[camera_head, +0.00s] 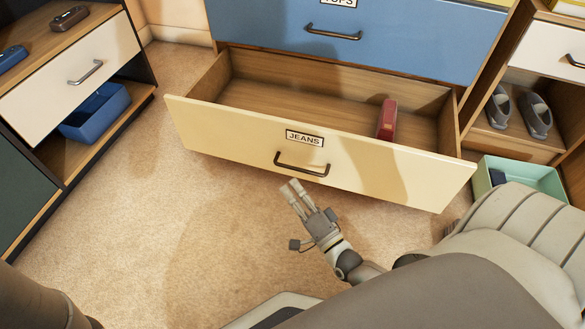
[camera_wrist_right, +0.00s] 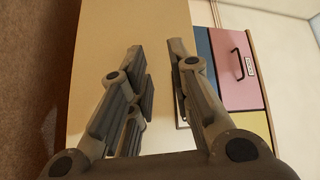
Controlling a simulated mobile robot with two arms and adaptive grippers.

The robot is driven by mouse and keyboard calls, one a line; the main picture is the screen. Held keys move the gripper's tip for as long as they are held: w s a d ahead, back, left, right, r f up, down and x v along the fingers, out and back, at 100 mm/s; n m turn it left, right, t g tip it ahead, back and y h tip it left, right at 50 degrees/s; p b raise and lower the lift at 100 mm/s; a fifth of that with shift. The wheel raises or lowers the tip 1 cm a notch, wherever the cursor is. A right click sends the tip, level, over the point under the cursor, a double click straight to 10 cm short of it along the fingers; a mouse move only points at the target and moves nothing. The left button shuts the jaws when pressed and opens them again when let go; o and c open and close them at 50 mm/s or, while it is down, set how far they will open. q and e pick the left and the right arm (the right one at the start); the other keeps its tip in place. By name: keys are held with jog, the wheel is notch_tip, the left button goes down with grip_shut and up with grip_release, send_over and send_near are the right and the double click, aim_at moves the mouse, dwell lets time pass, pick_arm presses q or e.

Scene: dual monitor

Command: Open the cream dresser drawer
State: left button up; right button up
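The cream drawer (camera_head: 230,125), labelled JEANS, is pulled well out of the dresser in the head view, and its wooden inside shows. Its dark bar handle (camera_head: 302,165) is in the middle of the front. My right gripper (camera_head: 292,188) is just below and in front of the handle, seemingly apart from it. In the right wrist view, the fingers (camera_wrist_right: 157,55) are apart with nothing clearly between them, and the cream drawer front (camera_wrist_right: 110,30) lies behind them. My left gripper is out of view; only part of my left arm shows at the bottom left.
A red object (camera_head: 386,118) lies in the open drawer. A blue TOPS drawer (camera_head: 400,35) above is shut. A green bin (camera_head: 525,175) stands at the right, near grey shoes (camera_head: 535,115). A cabinet (camera_head: 80,65) stands at the left. The carpet (camera_head: 130,210) between is clear.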

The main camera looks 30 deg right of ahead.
aim_at(295, 169)
jog(key=s+d+f+m+h, duration=0.2)
jog(key=s+d+f+m, duration=0.1)
jog(key=d, duration=0.1)
jog(key=shift+m, duration=0.3)
jog(key=w+b, duration=0.1)
jog(key=w, duration=0.2)
jog(key=w+b, duration=0.2)
jog(key=w, duration=0.2)
jog(key=w+d+r+b, duration=0.1)
jog(key=w, duration=0.2)
jog(key=shift+w+r+b, duration=0.1)
jog(key=shift+w+b, duration=0.3)
grip_shut()
